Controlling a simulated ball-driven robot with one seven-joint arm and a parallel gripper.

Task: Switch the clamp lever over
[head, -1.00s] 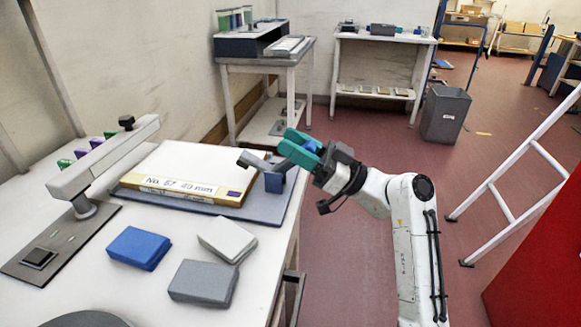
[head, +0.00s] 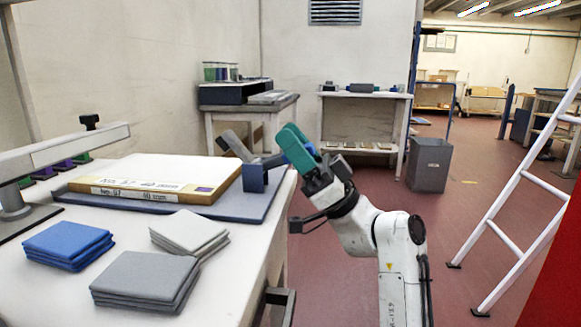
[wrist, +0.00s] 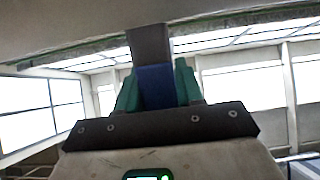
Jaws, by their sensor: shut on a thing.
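The clamp stands at the right edge of the table, a blue block (head: 255,179) with a grey arm (head: 236,146) slanting up to the left over the board's corner. My gripper (head: 293,147), with teal fingers, is at the clamp's right side, beyond the table edge. In the wrist view the teal fingers (wrist: 157,85) are shut on the blue handle of the clamp lever (wrist: 155,90), with a grey bar (wrist: 150,45) beyond it. In the head view the fingers mostly hide the handle. A white-topped board (head: 165,171) with a labelled yellow front edge lies beside the clamp.
The board rests on a blue-grey plate (head: 230,212). Blue (head: 68,243), light grey (head: 188,232) and grey (head: 147,281) cloth stacks lie in front. A press arm (head: 60,150) stands at left. A white ladder (head: 520,215) and grey bin (head: 428,165) stand right, with open floor between.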

